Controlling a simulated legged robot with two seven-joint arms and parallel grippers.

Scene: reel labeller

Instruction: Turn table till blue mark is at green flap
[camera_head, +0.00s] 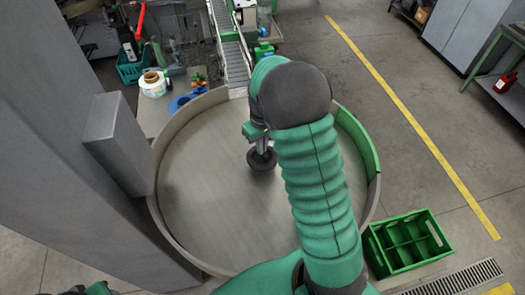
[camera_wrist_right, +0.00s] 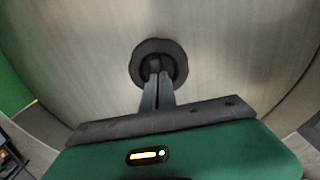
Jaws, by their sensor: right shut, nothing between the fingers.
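The round grey turntable (camera_head: 215,215) with a raised rim fills the middle of the head view. A green flap (camera_head: 358,140) forms part of its right rim. I see no blue mark on the table; my right arm covers part of it. A dark round hub (camera_head: 263,160) stands on the table. My right gripper (camera_head: 261,146) is shut and empty, its fingers pointing down at the hub. In the right wrist view the shut fingers (camera_wrist_right: 155,75) overlap the hub (camera_wrist_right: 158,48); I cannot tell if they touch. A dark and green part of my left gripper shows at the bottom left edge.
A grey column and box (camera_head: 118,140) stand close to the turntable's left. A conveyor (camera_head: 233,55) meets its far side. A blue dispenser (camera_head: 184,102) and a white reel (camera_head: 153,83) sit at the far left.

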